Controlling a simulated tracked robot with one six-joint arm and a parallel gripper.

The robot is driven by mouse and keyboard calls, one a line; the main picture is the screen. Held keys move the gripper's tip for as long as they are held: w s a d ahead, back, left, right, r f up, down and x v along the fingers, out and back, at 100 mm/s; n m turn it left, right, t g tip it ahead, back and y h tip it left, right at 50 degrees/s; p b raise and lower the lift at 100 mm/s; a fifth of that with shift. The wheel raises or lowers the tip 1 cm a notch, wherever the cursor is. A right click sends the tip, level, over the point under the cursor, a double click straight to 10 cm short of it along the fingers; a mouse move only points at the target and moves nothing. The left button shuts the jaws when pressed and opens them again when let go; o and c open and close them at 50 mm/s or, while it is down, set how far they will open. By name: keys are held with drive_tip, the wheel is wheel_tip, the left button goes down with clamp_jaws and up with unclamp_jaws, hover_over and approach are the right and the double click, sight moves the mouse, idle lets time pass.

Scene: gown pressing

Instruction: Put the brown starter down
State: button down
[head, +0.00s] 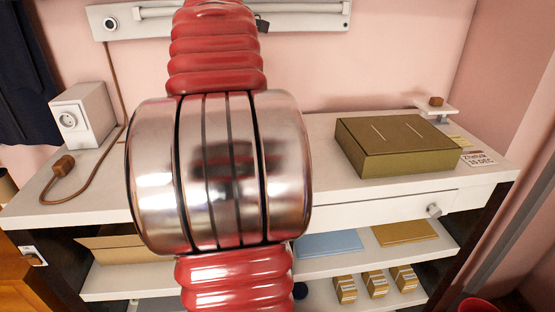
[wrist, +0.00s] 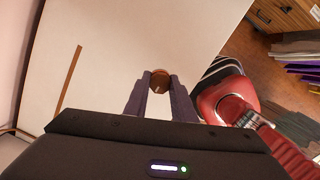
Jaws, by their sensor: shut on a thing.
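My gripper (wrist: 160,95) shows in the wrist view, its two purple-grey fingers shut on the brown starter (wrist: 160,80). The starter is a small, dark brown, rounded piece with a lighter top rim, between the fingertips. It is over the white worktop (wrist: 120,35); I cannot tell whether it touches it. In the head view my red and metal arm hides the gripper and the starter. The white worktop (head: 330,185) runs across that view.
A brown block on a cord (head: 63,165) and a white box with a dial (head: 82,115) are at the left. An olive box (head: 395,145) and a small stand with a brown knob (head: 437,101) are at the right. Shelves below hold small boxes (head: 375,283).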

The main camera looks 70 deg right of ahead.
drive_tip(key=shift+f, duration=2.95)
drive_tip(key=shift+f, duration=2.1)
drive_tip(key=c, duration=1.5)
unclamp_jaws()
drive_tip(key=r, duration=0.4)
drive_tip(key=a+r, duration=0.1)
drive_tip(key=r, duration=0.3)
drive_tip(key=w+r, duration=0.1)
drive_tip(key=r, duration=0.3)
drive_tip(key=shift+a, duration=0.2)
